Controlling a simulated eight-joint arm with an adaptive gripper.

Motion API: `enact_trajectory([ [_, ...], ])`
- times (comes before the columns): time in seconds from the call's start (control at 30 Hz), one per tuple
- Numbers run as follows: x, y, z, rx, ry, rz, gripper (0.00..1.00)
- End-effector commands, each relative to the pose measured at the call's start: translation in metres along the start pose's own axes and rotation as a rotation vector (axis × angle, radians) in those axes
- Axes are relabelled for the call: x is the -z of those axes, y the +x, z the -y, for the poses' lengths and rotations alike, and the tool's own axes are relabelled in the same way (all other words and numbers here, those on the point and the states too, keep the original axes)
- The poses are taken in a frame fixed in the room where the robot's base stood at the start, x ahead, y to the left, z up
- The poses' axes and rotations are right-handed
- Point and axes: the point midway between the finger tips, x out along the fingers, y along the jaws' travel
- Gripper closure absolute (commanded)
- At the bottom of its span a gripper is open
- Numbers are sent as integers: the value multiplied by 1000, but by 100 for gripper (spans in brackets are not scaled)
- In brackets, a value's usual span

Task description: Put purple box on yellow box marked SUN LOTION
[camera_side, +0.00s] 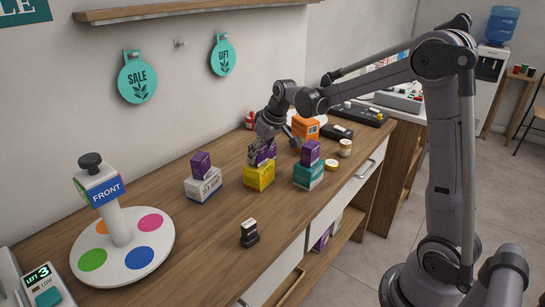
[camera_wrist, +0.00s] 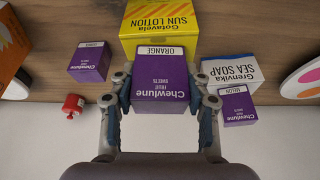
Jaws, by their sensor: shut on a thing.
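My gripper (camera_wrist: 163,108) is shut on a purple Chewlune box marked ORANGE (camera_wrist: 161,78), with one finger on each side of it. In the side view my gripper (camera_side: 262,146) is over the yellow box (camera_side: 258,178), and the held purple box shows right above the yellow box's top. I cannot tell whether the two touch. The yellow box marked SUN LOTION (camera_wrist: 160,22) also shows in the wrist view, partly hidden by the held box.
An orange box (camera_side: 305,128) stands behind.

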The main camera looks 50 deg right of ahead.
Motion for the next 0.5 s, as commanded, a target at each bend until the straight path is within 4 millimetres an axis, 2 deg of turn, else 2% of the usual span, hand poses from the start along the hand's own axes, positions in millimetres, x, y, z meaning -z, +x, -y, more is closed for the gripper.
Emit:
enact_trajectory([
  [0.03,0,1,0,0,0,0,78],
  [0.07,-1,2,0,0,0,0,49],
  [0.13,0,1,0,0,0,0,29],
  [0.5,0,0,0,0,0,0,29],
])
